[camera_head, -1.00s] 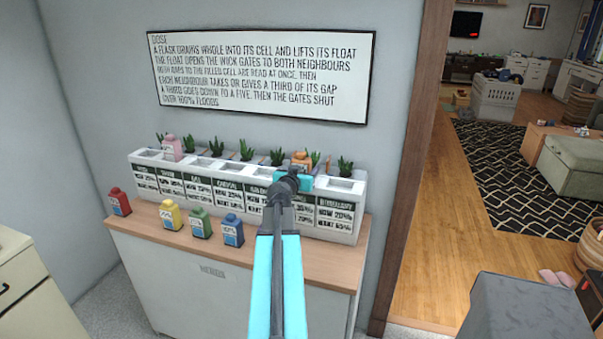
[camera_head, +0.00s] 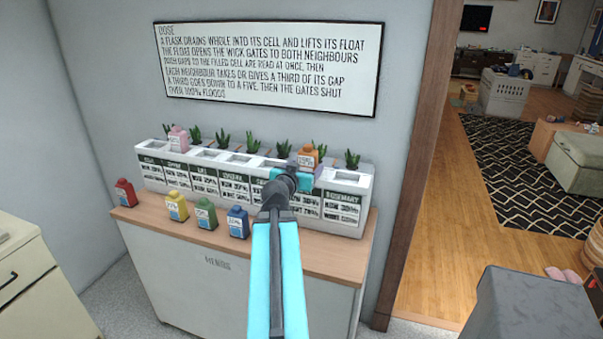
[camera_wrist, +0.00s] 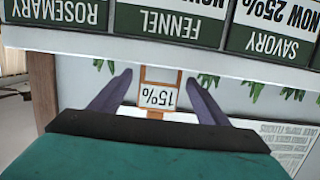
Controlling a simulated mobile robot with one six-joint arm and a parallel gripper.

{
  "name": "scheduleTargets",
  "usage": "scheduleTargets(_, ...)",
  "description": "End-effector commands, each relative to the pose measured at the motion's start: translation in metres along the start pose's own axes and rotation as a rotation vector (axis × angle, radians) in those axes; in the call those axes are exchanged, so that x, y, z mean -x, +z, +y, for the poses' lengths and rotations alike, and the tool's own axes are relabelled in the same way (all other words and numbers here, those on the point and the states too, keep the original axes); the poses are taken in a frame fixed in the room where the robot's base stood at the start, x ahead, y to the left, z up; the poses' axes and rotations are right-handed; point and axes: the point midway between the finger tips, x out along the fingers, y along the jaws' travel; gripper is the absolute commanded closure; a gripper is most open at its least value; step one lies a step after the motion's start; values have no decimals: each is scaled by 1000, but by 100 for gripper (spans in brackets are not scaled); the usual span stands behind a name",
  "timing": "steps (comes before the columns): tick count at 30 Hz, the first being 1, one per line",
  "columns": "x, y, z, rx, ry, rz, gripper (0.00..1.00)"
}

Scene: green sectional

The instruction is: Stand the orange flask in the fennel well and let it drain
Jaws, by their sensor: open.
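The orange flask (camera_head: 309,153) is upright at the fennel well of the white planter (camera_head: 348,222), near its right end. Its base is hidden behind my arm, so I cannot tell how deep it sits. In the wrist view, which is upside down, its 15% label (camera_wrist: 157,97) shows in line with the FENNEL label (camera_wrist: 165,22). My gripper (camera_head: 291,171) is in front of the flask. Its two dark fingers (camera_wrist: 157,92) are spread, with clear gaps on both sides of the flask.
A pink flask (camera_head: 179,138) stands in a well toward the left. Red (camera_head: 125,193), yellow (camera_head: 177,207), green (camera_head: 206,214) and blue (camera_head: 238,222) flasks stand on the wooden top in front. Small plants line the back. A rule sign (camera_head: 270,70) hangs above.

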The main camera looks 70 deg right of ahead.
Motion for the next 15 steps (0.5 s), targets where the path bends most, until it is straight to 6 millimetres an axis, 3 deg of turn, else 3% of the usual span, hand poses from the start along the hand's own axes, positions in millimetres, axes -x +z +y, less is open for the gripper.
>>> scheduleTargets(5,19,0,-1,1,1,0,31)
scheduleTargets(15,17,-1,-1,-2,12,4,31)
